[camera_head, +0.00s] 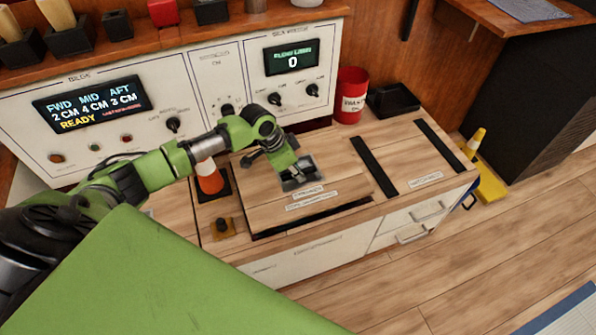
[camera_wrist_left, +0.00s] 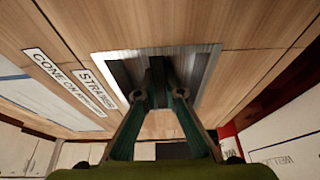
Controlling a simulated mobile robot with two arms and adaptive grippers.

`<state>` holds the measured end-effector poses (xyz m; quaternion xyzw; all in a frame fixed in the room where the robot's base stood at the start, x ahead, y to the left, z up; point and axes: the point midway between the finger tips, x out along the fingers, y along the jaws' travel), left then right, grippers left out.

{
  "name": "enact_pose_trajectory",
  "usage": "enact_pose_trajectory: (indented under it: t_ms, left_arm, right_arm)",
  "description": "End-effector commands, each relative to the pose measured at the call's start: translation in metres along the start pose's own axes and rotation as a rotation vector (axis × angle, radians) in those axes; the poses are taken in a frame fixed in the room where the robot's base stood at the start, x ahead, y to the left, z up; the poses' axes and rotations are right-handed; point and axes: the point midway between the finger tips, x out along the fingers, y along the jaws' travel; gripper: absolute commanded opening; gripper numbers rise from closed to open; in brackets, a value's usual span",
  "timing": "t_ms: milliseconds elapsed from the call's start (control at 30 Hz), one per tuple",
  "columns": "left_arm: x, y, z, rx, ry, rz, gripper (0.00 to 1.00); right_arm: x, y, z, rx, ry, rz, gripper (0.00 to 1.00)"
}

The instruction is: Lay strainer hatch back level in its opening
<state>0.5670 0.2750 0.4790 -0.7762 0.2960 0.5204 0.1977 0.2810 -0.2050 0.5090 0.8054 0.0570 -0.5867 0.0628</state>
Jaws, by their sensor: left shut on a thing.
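The strainer hatch (camera_head: 262,190) is a wooden panel with white labels on the counter, and it also shows close up in the left wrist view (camera_wrist_left: 215,22). A dark gap shows along its front and right edge, so it looks not flush with the counter; the exact tilt is hard to tell. My left gripper (camera_head: 297,180) is over the metal recessed pull (camera_head: 310,183) of the hatch. In the left wrist view its fingers (camera_wrist_left: 158,85) reach into the metal pull and are shut on its dark bar. My right gripper is not in view.
A red can (camera_head: 351,96) and a black tray (camera_head: 393,99) stand behind. Black strips (camera_head: 374,167) cross the counter at right. A panel with displays (camera_head: 100,105) rises behind.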

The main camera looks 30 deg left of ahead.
Motion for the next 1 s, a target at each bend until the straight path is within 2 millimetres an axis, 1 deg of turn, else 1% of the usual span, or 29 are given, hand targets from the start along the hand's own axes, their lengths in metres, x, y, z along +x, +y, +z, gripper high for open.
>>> enact_pose_trajectory:
  t_ms: [33, 300, 467, 1000]
  left_arm:
    - [-0.004, -0.001, -0.004, 0.0, 0.008, -0.003, 0.0]
    - [-0.003, -0.001, -0.004, 0.001, 0.008, -0.004, 0.0]
    - [-0.002, -0.001, -0.004, 0.001, 0.008, -0.003, 0.0]
    - [0.011, -0.001, 0.002, 0.002, 0.008, -0.002, 0.0]
  right_arm:
    - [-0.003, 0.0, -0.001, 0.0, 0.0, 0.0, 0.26]
    - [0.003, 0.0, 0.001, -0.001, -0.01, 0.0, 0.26]
    - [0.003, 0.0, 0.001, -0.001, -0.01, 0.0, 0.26]
    - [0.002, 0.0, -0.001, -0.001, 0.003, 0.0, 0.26]
